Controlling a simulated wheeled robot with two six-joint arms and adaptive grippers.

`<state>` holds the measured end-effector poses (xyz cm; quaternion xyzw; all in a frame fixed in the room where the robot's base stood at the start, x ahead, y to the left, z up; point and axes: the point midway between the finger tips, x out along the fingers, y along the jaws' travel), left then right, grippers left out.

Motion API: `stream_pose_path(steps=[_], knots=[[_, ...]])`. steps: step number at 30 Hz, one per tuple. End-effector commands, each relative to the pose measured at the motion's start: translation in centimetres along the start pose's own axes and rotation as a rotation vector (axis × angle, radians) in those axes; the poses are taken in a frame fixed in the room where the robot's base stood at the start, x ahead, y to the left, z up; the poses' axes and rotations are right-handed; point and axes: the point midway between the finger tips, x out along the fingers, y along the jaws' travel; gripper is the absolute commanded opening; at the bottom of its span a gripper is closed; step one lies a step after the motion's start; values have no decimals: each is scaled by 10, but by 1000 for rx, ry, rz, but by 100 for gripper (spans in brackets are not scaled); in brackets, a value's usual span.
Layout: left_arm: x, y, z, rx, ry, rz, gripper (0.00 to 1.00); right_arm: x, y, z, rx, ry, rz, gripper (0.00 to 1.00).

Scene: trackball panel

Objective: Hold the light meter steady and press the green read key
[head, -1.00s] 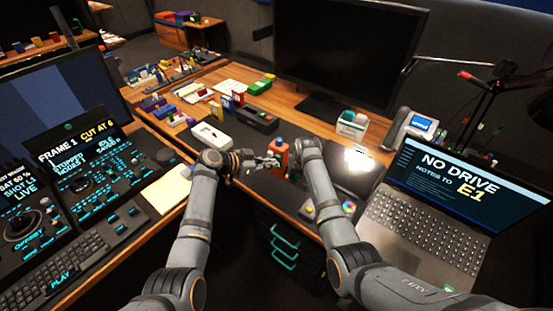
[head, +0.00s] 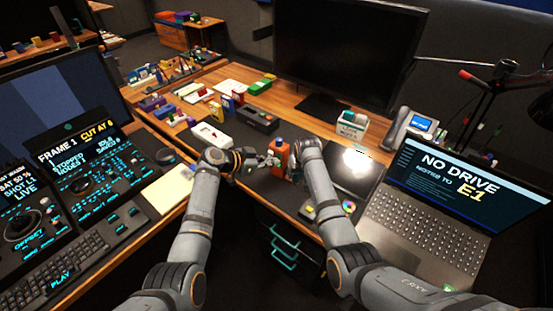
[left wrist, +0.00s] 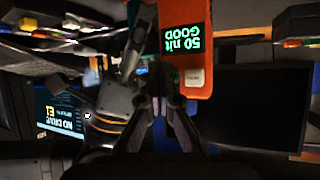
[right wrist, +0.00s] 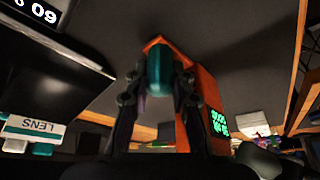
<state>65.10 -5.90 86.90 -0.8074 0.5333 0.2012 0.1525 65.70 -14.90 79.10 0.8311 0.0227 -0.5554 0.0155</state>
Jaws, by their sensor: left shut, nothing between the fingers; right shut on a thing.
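The orange light meter (head: 281,152) is held upright above the front edge of the desk. My right gripper (head: 292,168) is shut on it. In the right wrist view the fingers close around a teal part (right wrist: 160,70) of the orange body (right wrist: 200,95). In the left wrist view the meter (left wrist: 185,50) shows a dark screen with green text, "50 nit GOOD". A pale key (left wrist: 195,77) sits beside the screen; no green shows on it. My left gripper (head: 268,160) is shut and empty close to the meter. Its fingertips (left wrist: 160,100) appear apart from the key.
A laptop (head: 460,180) stands at the right and a dark monitor (head: 345,50) at the back. A white device (head: 210,135) lies behind my left gripper. A "LENS" box (head: 352,125) stands near the phone (head: 420,125). A console (head: 80,185) fills the left.

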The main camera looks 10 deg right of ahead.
Motion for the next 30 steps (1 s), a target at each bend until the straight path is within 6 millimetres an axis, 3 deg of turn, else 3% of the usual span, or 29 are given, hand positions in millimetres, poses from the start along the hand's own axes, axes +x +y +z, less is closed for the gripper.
stream_pose_path(steps=[25,30], knots=[[-16,9,8,0,0,0,0,0,0,0,0,0,-1,0],[-28,15,16,-1,0,-1,0,0,0,0,0,0,-1,0]])
